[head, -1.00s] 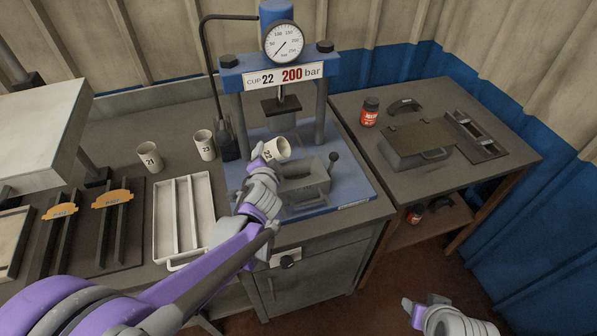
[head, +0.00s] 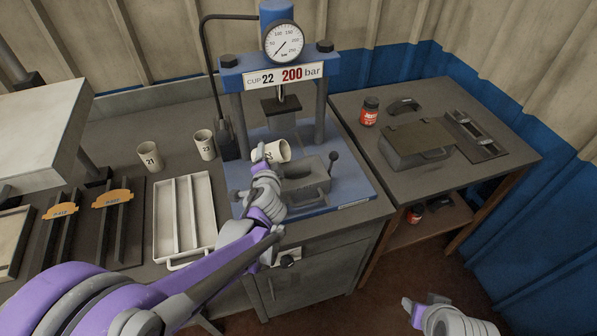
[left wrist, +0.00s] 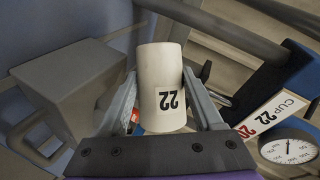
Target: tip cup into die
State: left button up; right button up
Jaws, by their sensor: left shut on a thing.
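My left gripper (head: 264,164) is shut on the white cup marked 22 (head: 277,151). The cup lies tipped far over, nearly on its side, with its mouth end toward the right of the head view. It is held above and a little behind the grey die (head: 316,177), whose hollow shows open on top. In the left wrist view the cup (left wrist: 160,80) sits between both fingers, its 22 upside down, with the grey block at left. No contents of the cup can be seen. My right gripper (head: 415,309) is at the bottom right, far from the press; its fingers are unclear.
The blue press (head: 233,80) with a gauge (head: 284,43) and "CUP 22 200 bar" sign stands over the die. Cups 21 (head: 149,157) and 23 (head: 204,145) stand left, behind a white slotted tray (head: 184,258). A red jar (head: 370,112) stands on the right table.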

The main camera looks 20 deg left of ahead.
aim_at(283, 160)
pick_arm(q)
jog(key=shift+d+r+m+y, duration=0.15)
jog(key=shift+r+m+y, duration=0.25)
jog(key=shift+m+y, duration=0.25)
pick_arm(e)
jog(key=shift+w+r, duration=0.1)
jog(key=shift+r, duration=0.2)
dwell(0.4)
pick_arm(q)
jog(key=shift+w+d+f+m+y, duration=0.1)
jog(key=shift+d+f+m+y, duration=0.2)
jog(key=shift+d+m, duration=0.4)
pick_arm(e)
jog(key=shift+f, duration=0.4)
pick_arm(q)
jog(key=shift+d+r+m+t+y, duration=0.2)
jog(key=shift+r+m+t+y, duration=0.15)
jog(key=shift+m, duration=0.2)
dwell(0.6)
jog(key=shift+d+f+m+t+y+b, duration=0.3)
jog(key=shift+f+m+b, duration=0.1)
jog(key=shift+m+b, duration=0.35)
pick_arm(e)
jog(key=shift+s+f, duration=0.25)
jog(key=shift+f, duration=0.2)
jog(key=shift+s+f, duration=0.2)
jog(key=shift+f, duration=0.25)
